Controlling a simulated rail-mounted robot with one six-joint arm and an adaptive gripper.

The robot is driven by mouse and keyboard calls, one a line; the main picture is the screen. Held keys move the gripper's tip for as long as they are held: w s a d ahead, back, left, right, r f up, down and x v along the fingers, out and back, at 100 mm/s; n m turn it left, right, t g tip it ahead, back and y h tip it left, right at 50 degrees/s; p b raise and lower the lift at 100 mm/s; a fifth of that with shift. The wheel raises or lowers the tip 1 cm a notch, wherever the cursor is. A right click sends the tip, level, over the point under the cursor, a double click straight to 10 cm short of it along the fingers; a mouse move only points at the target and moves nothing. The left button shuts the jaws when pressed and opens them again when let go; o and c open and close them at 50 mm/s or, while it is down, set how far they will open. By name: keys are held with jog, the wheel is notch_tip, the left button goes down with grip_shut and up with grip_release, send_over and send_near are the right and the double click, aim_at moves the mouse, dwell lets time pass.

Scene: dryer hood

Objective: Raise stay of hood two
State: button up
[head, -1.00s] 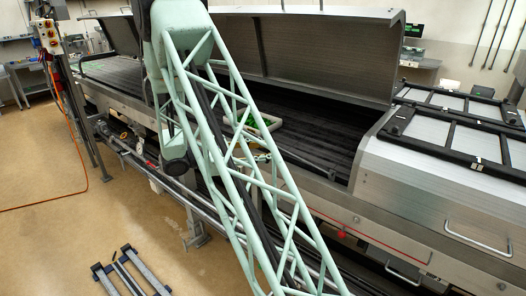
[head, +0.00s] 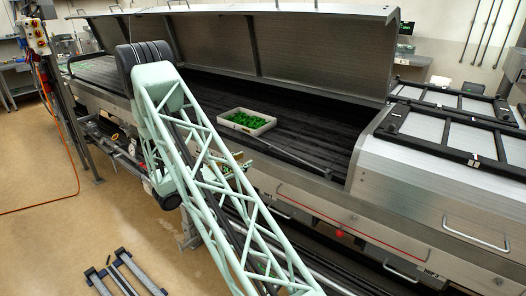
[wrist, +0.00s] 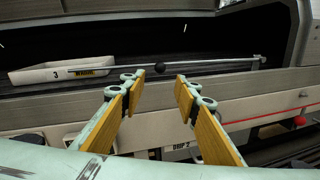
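The stay is a thin metal rod (head: 300,159) lying low along the front edge of the dryer bed, below the raised hood (head: 320,52). In the wrist view the rod (wrist: 215,67) runs nearly level, with a dark round knob on it and its right end at a bracket. My gripper (wrist: 158,90) is open and empty, its two yellow-padded fingers pointing toward the rod, which lies beyond the fingertips. I see no contact. In the head view my gripper (head: 236,167) is small and partly hidden by my lattice arm, just outside the dryer's front rail.
A pale tray (head: 222,122) of green pieces sits on the dark bed, left of the stay. A closed metal hood (head: 430,165) with black frames stands right. A red knob (head: 339,233) is on the front panel. A low rack (head: 122,273) lies on the floor.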

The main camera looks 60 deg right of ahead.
aim_at(266, 150)
dwell(0.4)
jog(key=shift+b+x, duration=0.5)
jog(key=shift+x, duration=6.4)
jog(key=shift+s, duration=0.1)
jog(key=shift+c, duration=0.5)
grip_shut()
